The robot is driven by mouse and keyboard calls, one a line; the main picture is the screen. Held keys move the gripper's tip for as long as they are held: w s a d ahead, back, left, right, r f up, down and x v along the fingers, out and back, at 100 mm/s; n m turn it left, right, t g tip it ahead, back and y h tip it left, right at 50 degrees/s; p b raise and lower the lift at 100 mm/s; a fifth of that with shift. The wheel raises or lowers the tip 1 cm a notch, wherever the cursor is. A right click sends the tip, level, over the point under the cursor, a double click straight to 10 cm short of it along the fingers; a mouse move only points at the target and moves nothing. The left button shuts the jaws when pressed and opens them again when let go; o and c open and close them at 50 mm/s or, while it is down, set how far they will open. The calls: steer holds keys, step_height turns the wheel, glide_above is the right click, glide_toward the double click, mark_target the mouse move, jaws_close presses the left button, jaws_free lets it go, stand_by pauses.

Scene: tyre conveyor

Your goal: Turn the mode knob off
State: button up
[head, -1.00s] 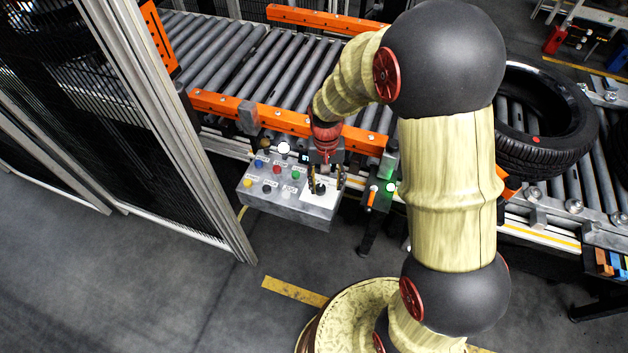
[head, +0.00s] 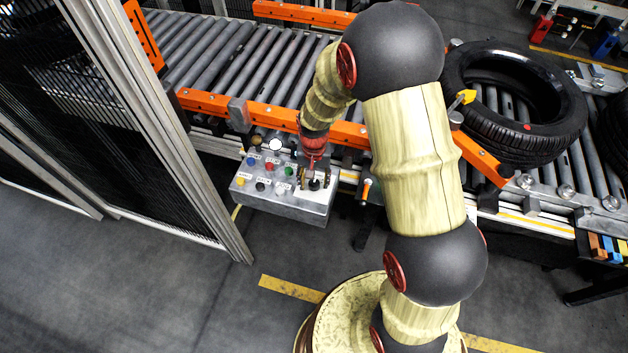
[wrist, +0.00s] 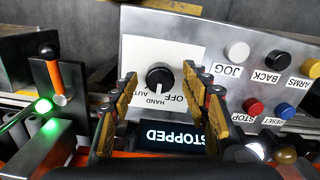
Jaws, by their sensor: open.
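The mode knob (wrist: 159,76) is a round black dial with a white mark on a white plate (wrist: 187,52) lettered HAND, AUTO and OFF. These labels appear upside down in the wrist view, and the mark points down the picture, close to HAND. The knob also shows in the head view (head: 314,184) at the right end of the grey control box (head: 290,207). My gripper (wrist: 160,80) is open, with a yellow-and-black finger on each side of the knob in the picture. A gap shows on both sides; I cannot tell the height between fingertips and plate.
A display (wrist: 173,135) reads STOPPED beside the knob. Several coloured buttons share the box, including JOG (wrist: 237,52) and STOP (wrist: 255,107). An orange-handled lever (wrist: 54,75) and green light (wrist: 44,105) stand beside it. A tyre (head: 555,110) lies on the roller conveyor. A fence stands left.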

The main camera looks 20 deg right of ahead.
steer(key=c, duration=1.1)
steer(key=shift+c, duration=0.2)
